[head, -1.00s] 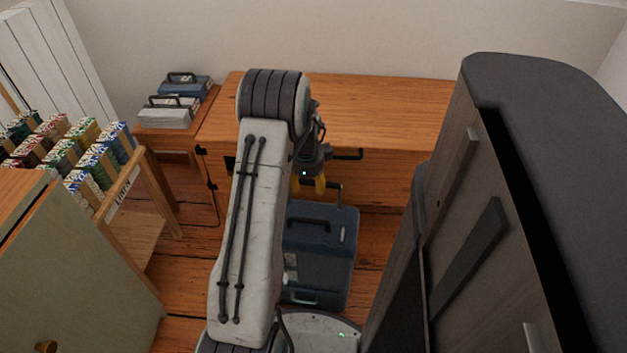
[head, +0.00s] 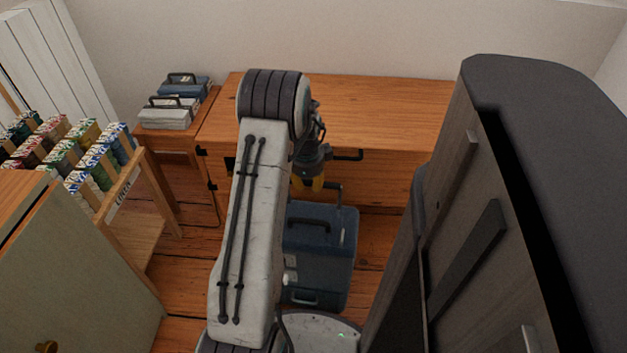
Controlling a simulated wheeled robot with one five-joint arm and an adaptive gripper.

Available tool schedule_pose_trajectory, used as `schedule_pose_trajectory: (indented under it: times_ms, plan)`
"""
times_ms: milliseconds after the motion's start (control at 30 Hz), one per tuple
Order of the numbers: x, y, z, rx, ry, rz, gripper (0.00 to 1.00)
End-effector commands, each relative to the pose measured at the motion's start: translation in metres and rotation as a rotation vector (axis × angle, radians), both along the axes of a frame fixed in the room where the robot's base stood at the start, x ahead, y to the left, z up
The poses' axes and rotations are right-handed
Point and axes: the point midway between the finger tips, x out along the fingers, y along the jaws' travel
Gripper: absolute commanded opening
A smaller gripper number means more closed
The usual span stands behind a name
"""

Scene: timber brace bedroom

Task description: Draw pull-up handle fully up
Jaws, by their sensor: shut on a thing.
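A dark blue case (head: 335,255) stands upright on the floor in front of the wooden desk. A dark pull-up handle (head: 339,193) rises a short way from its rear edge, with its right end showing. My gripper (head: 309,186) with yellow fingers points down above the rear of the case. It is shut on the pull-up handle, though the fingers and my arm hide the contact and the handle's left part. A dark carry handle (head: 309,223) lies on the case's top.
The wooden desk (head: 385,105) stands behind, with a dark drawer handle (head: 348,155) close to my gripper. A tall dark cabinet (head: 560,180) closes off the right.

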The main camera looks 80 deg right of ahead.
Motion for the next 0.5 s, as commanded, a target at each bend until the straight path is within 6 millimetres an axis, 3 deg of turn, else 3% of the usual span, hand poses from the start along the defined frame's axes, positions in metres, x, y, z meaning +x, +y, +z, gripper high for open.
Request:
schedule_pose_trajectory:
  times_ms: [500]
  plan:
    - [0.0, -0.002, 0.018, -0.008, 0.0, 0.0, 0.0]
